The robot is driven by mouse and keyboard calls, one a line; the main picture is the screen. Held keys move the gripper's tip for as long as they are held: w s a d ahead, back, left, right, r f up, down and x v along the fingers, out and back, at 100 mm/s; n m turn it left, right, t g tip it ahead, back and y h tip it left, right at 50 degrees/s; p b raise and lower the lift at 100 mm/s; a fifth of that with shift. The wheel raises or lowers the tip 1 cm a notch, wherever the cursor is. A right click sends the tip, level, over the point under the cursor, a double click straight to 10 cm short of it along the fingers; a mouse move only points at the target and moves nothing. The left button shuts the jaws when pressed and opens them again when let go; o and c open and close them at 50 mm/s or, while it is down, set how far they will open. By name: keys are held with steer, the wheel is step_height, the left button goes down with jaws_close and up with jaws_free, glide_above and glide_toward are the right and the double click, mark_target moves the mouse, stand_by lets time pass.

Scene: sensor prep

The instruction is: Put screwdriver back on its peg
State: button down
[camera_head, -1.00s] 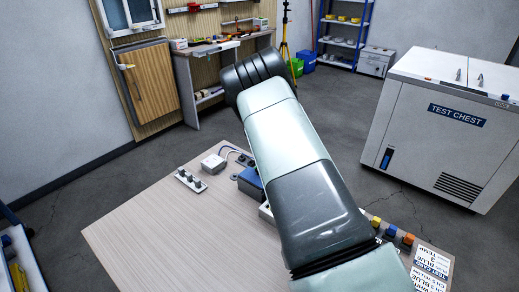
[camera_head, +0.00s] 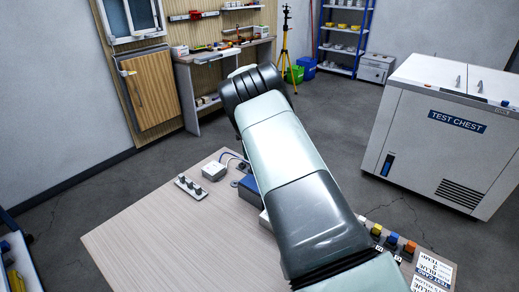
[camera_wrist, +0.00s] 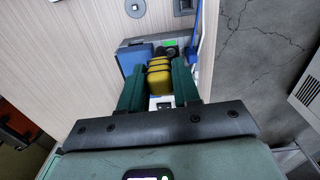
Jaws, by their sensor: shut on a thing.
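A yellow handle with dark bands (camera_wrist: 159,75), which looks like the screwdriver, sits between the green fingers of my gripper (camera_wrist: 158,68) in the wrist view. The fingers are shut on it. Its shaft and tip cannot be made out. In the head view my arm hides the gripper and the handle. No peg can be made out for certain; a slatted wall panel (camera_head: 215,52) with small racks and a red item (camera_head: 195,14) stands at the back.
Coloured blocks (camera_head: 391,240) stand at right. The table's left part is clear. A test chest (camera_head: 440,140) stands beyond.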

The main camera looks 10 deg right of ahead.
steer(key=shift+w+a+f, duration=0.2)
steer(key=shift+a+f, duration=0.8)
steer(key=shift+a, duration=0.05)
steer(key=shift+w+a+f, duration=0.2)
steer(key=shift+a+f, duration=0.75)
steer(key=shift+a, duration=0.15)
steer(key=shift+w+a+f, duration=0.2)
steer(key=shift+a+f, duration=0.8)
steer(key=shift+a, duration=0.05)
steer(key=shift+f, duration=1)
stand_by(0.5)
steer(key=c, duration=0.6)
jaws_free()
steer(key=shift+o, duration=0.2)
step_height(320, 180, up, 7)
stand_by(0.6)
